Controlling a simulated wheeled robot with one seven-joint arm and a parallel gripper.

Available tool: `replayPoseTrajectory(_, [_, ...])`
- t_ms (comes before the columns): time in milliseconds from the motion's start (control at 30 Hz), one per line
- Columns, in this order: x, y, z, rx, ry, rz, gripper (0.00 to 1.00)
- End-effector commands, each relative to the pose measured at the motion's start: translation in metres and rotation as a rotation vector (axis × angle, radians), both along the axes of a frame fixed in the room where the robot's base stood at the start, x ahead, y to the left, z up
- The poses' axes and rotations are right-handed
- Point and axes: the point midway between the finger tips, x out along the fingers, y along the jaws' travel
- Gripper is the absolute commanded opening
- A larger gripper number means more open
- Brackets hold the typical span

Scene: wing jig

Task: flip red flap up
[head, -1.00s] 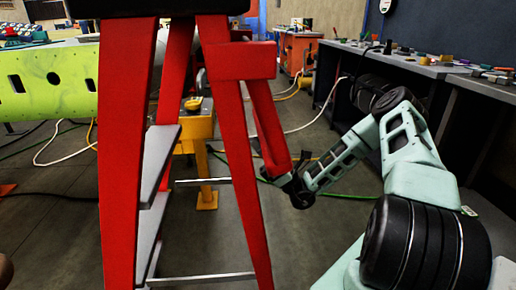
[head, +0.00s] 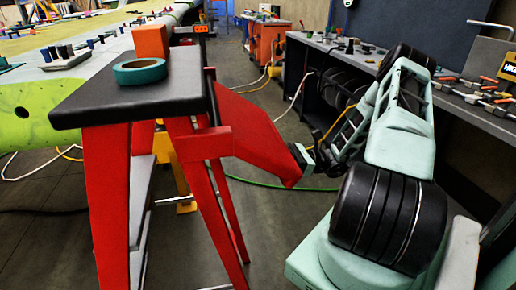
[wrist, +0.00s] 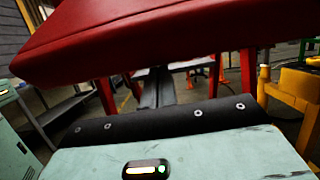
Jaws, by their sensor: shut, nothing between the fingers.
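The red flap (head: 255,148) is hinged to the side of a red step stand with a black top (head: 130,97). It slopes out and down to the right from the stand, partly raised. My gripper (head: 308,156) is at the flap's outer end, on its right side, shut with nothing held. It appears to touch or nearly touch the flap; exact contact cannot be told. In the wrist view the red flap (wrist: 160,42) spans the top, above the dark fingers (wrist: 156,90). The fingertips are hard to make out there.
A teal tape roll (head: 140,71) and an orange block (head: 151,41) sit on the stand's top. A long workbench (head: 350,62) with tools runs along the right. A green wing panel (head: 30,115) is at the left. Cables cross the floor behind.

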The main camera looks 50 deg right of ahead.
Motion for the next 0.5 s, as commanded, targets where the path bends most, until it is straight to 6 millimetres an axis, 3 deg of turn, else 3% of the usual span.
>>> replayPoseTrajectory(33, [-0.004,-0.008,0.022,-0.038,0.022,-0.002,0.00])
replayPoseTrajectory(500, [-0.035,-0.053,0.099,-0.368,0.244,0.000,0.00])
